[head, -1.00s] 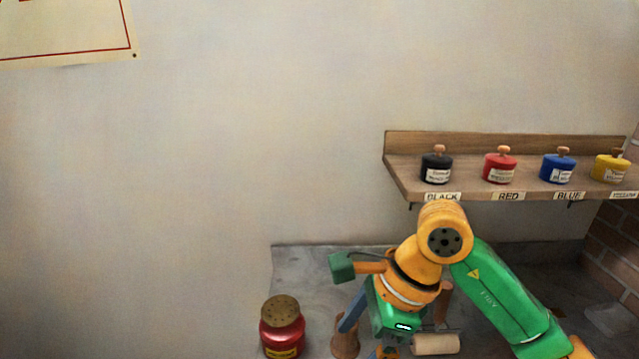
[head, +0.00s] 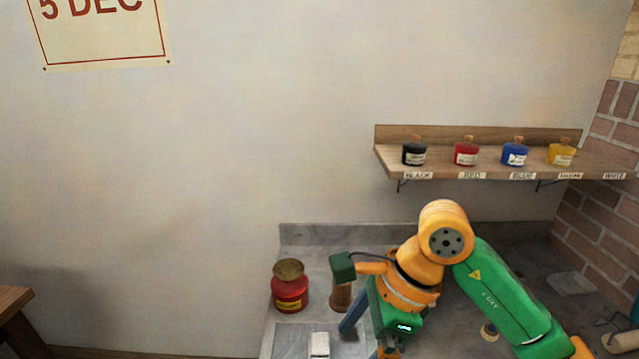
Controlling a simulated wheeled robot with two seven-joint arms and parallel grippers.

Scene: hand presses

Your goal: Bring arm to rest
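My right arm comes in from the lower right, bent at an orange joint, with its green and orange wrist over the grey counter (head: 292,240). My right gripper is at the bottom of the view, below the wrist; its fingertips are not clearly shown, so I cannot tell whether it is open or holds anything. My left arm and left gripper are not in view.
A red jar with a brown lid (head: 290,292) stands on the counter left of my wrist, near a wooden handle (head: 341,296). A white block (head: 319,345) lies in front. A shelf (head: 470,171) holds black, red, blue and yellow pots. Brick wall (head: 585,215) at right.

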